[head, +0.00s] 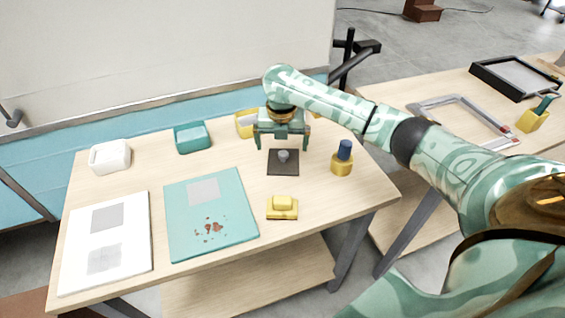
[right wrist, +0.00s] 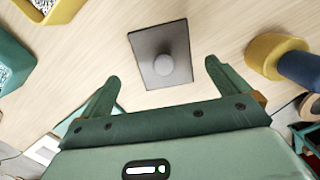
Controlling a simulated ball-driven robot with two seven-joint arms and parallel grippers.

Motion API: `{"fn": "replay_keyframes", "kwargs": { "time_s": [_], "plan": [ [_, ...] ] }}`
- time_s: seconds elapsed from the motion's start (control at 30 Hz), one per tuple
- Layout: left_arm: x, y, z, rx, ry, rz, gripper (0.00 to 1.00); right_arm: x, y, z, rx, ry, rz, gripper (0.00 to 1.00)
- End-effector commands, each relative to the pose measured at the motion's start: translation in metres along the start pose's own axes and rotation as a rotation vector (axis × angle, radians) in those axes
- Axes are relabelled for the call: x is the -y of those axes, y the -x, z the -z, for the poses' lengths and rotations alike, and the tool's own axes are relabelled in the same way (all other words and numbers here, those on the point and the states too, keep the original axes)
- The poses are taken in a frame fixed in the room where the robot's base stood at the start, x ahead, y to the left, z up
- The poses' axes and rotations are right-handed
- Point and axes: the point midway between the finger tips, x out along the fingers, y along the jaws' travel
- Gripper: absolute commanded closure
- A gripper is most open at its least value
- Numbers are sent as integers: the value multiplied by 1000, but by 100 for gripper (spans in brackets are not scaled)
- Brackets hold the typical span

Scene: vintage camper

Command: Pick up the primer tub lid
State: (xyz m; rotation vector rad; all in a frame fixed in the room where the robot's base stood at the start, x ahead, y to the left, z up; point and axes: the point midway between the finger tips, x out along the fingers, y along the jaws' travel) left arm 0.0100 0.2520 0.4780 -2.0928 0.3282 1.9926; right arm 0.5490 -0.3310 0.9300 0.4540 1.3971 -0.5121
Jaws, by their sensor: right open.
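A dark grey square plate with a round grey knob, which looks like the primer tub lid (head: 275,168), lies flat on the wooden table. My right gripper (head: 282,146) is above it, pointing down, with its fingers apart and nothing between them. In the right wrist view the lid (right wrist: 150,78) shows whole, with its knob ahead of the gap between the two open fingertips (right wrist: 162,71). The fingers look clear of the knob; the exact height above it is hard to tell. My left gripper is not in view.
White (head: 110,157), teal (head: 192,138) and yellow (head: 243,124) tubs stand along the back. A yellow-and-blue tool (head: 342,158) stands right of the lid, and a yellow block (head: 282,207) lies in front. White (head: 105,242) and teal (head: 211,215) panels lie left.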

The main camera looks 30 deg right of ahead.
Motion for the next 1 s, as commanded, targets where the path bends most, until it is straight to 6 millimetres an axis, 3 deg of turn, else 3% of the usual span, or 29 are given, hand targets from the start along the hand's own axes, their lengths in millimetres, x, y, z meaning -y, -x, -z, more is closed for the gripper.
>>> {"fn": "replay_keyframes", "kwargs": {
  "time_s": [0.2, 0.47, 0.63, 1.0],
  "plan": [
    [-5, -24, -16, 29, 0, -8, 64, 5, -42, 5, -4, -1, 4, 0],
    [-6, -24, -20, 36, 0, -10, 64, 5, -45, 4, 1, -1, 0, 0],
    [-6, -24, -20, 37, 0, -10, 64, 5, -45, 4, 1, -1, 0, 42],
    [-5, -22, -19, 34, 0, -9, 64, 5, -41, 3, 1, -1, 0, 42]
  ]
}}
